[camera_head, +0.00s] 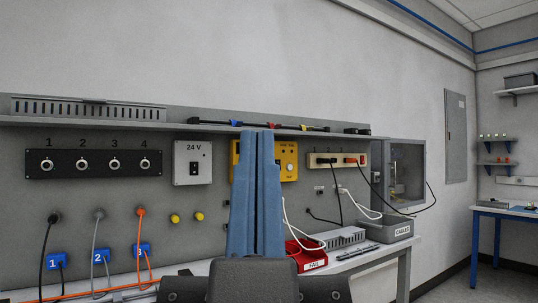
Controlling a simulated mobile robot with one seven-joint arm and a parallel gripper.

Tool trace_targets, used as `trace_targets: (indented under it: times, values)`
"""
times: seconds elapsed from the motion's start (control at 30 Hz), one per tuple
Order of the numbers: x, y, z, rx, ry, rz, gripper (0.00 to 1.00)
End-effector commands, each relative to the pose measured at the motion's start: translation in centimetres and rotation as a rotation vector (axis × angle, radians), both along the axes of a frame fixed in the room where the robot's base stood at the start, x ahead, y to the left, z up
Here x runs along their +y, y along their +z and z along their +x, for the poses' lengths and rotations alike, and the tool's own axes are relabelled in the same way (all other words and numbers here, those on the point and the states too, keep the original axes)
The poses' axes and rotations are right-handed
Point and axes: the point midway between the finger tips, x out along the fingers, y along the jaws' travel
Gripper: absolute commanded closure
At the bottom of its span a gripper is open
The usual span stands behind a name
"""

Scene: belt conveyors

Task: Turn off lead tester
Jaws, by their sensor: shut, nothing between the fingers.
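A yellow box (289,161) is mounted on the grey panel at the centre and appears to be the lead tester. Its right part shows small dark lettering and round controls. Its middle is hidden behind my gripper, and I see no clear on/off state. My gripper (258,134) has two blue fingers pointing up, pressed together with nothing between them. In the picture it stands in front of the yellow box. I cannot tell how far apart they are.
A 24 V switch box (192,162) and a black four-socket strip (94,163) are left on the panel. A pale power strip (336,160) with plugs is right. A red FAIL bin (306,255) and grey CABLES bin (389,229) stand on the bench. Cables hang in front of the panel.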

Motion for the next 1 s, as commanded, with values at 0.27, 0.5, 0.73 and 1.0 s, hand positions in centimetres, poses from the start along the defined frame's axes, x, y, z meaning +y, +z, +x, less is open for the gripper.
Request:
trace_targets:
  times: [0.27, 0.5, 0.73, 1.0]
  values:
    - [0.0, 11.8, 0.0, -0.001, 0.001, -0.001, 1.0]
    - [0.1, 20.0, 0.0, -0.001, 0.001, 0.0, 1.0]
    - [0.1, 25.1, 0.0, -0.001, 0.002, -0.001, 1.0]
    - [0.1, 25.1, 0.0, 0.0, 0.002, -0.001, 1.0]
